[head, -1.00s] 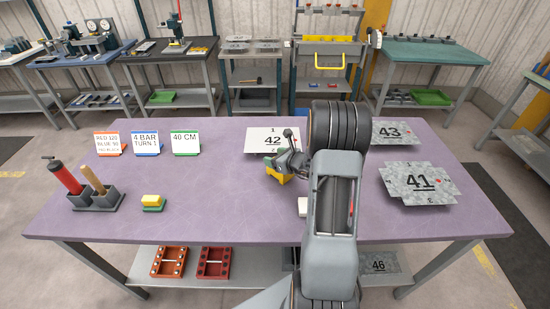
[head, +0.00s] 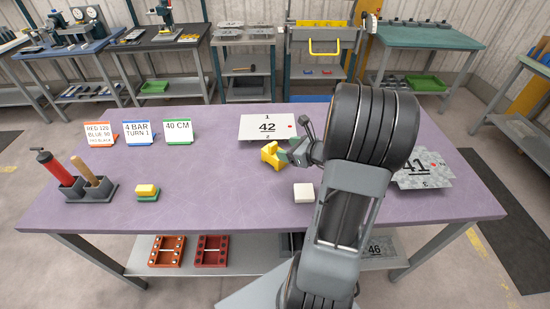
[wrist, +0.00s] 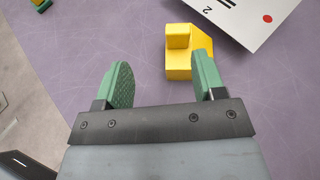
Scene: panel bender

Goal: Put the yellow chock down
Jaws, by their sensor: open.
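The yellow chock (head: 272,156) rests on the purple table, just in front of the plate marked 42 (head: 262,128). In the wrist view the chock (wrist: 180,62) lies beyond the fingertips, mostly ahead of the right finger, which hides a little of its lower right edge. My gripper (head: 291,154) is beside the chock on its right in the head view. In the wrist view my gripper (wrist: 161,75) is open, its green pads wide apart with bare table between them.
A white block (head: 303,193) lies nearer the front edge. A yellow and green block (head: 147,192), sign cards (head: 137,133) and a tool holder (head: 75,192) stand at left. The left middle of the table (head: 210,185) is clear.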

